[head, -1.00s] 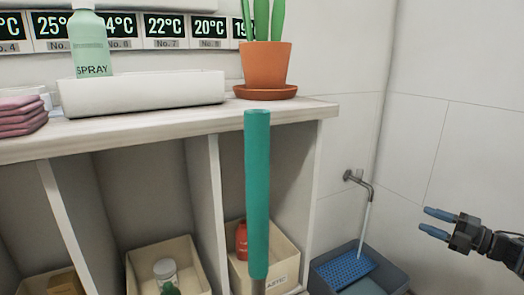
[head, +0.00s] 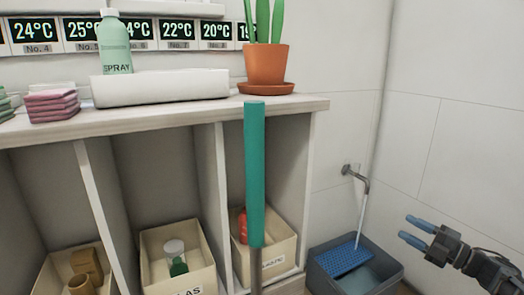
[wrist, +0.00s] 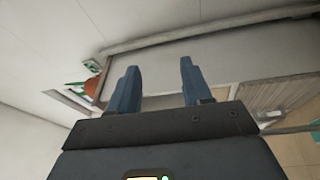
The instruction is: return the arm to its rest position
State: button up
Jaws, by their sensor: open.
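My gripper (head: 408,230) is at the lower right in the head view, to the right of the shelf unit and clear of it. Its two blue fingers are apart, with nothing between them. In the wrist view the gripper (wrist: 155,85) also shows open and empty. It touches nothing that I can see.
A teal pole (head: 255,175) stands upright before the shelf unit (head: 170,118). A grey basin (head: 380,268) lies below the running tap (head: 355,176), near my gripper.

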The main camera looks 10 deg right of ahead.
jog(key=s+a+f+m+t+h, duration=0.1)
jog(key=a+f+m+t, duration=0.15)
jog(key=a, duration=0.65)
jog(key=s+a+f+m+t, duration=0.15)
jog(key=a+m, duration=0.25)
jog(key=a, duration=0.5)
jog(key=s+a+f+m+t+h, duration=0.1)
jog(key=s+a+m, duration=0.15)
jog(key=a, duration=0.75)
jog(key=s+a+m+g+h, duration=0.1)
jog(key=s+a+m+h, duration=0.4)
jog(key=s, duration=0.8)
jog(key=s+a+m+g+h, duration=0.1)
jog(key=s+a+m+h, duration=0.35)
jog(key=s, duration=0.95)
jog(key=s+d+r+m+g+y, duration=0.1)
jog(key=s+d+r+m+g, duration=0.15)
jog(key=s+r, duration=0.45)
jog(key=s+d+r+m+g+y, duration=0.1)
jog(key=s+d+r+m+g, duration=0.15)
jog(key=s, duration=0.85)
notch_tip(320, 180, up, 33)
jog(key=p, duration=3.2)
jog(key=shift+w+a+n+p, duration=0.15)
jog(key=shift+a+n+p, duration=0.2)
jog(key=shift+a, duration=0.1)
jog(key=shift+f, duration=0.1)
